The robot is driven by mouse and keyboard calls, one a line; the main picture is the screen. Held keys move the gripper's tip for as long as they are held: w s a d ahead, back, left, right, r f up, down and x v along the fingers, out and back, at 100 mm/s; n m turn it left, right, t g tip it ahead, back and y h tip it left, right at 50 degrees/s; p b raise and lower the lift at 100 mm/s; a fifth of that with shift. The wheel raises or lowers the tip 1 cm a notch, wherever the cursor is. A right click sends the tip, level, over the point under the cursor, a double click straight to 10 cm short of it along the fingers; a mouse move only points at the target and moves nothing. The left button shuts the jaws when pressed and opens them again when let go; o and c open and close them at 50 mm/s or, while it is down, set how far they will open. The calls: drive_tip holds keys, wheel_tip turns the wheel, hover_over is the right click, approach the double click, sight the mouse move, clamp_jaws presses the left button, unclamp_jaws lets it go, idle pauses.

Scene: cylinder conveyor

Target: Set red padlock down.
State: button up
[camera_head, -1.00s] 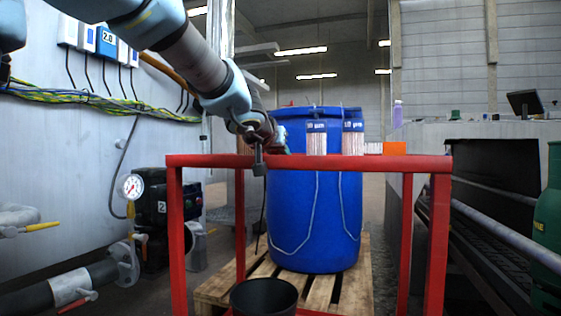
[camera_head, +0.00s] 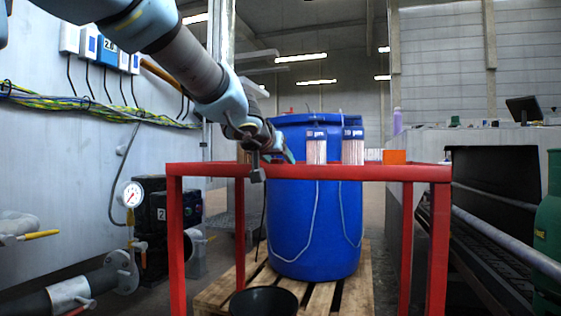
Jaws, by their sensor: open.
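My gripper (camera_head: 286,152) is at the lower end of my arm, over the left part of the red-framed table (camera_head: 405,172). It is open. It shows small and partly from behind, so its fingertips are hard to make out. I cannot make out the red padlock clearly; it may be hidden behind the gripper or the table's front rail. Whether anything touches the fingers cannot be told.
Two boxes of rods (camera_head: 316,150) (camera_head: 353,150) and an orange block (camera_head: 395,156) stand on the table. A blue barrel (camera_head: 312,235) on a pallet stands behind it. A black bucket (camera_head: 264,301) is below. A gauge (camera_head: 131,194) and pipes are left.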

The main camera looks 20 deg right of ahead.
drive_tip(key=p+v, duration=0.3)
drive_tip(key=v, duration=0.6)
drive_tip(key=shift+s+a+r+p, duration=0.2)
drive_tip(key=shift+s+r+p, duration=0.05)
drive_tip(key=shift+p, duration=0.15)
drive_tip(key=shift+s+a, duration=0.3)
